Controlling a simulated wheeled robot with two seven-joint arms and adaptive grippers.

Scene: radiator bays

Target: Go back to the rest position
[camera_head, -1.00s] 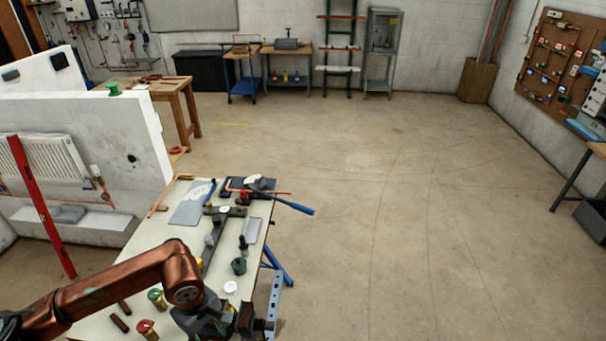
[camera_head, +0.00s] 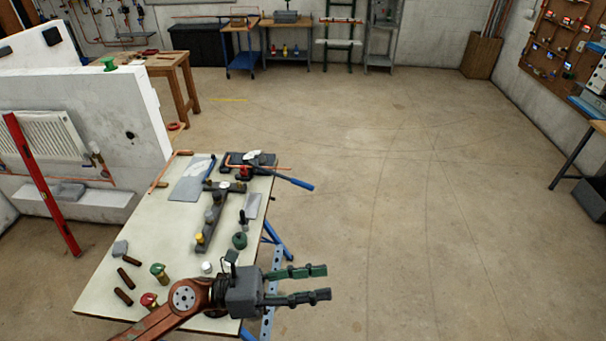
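My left gripper (camera_head: 300,284) is in the lower middle of the head view, at the end of my copper-coloured arm. Its two dark fingers point right and stand apart, with nothing between them. It is over the near right edge of the workbench (camera_head: 130,230), with the fingers out past the edge above the floor. Part of the bench edge is hidden behind the gripper and arm. My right gripper does not show.
The bench holds a red-topped valve (camera_head: 149,300), a green-topped valve (camera_head: 159,271), a dark manifold bar (camera_head: 215,215) and a blue-handled tool (camera_head: 292,182). A red level (camera_head: 41,185) leans by the white wall with the radiator (camera_head: 45,138). The floor to the right is clear.

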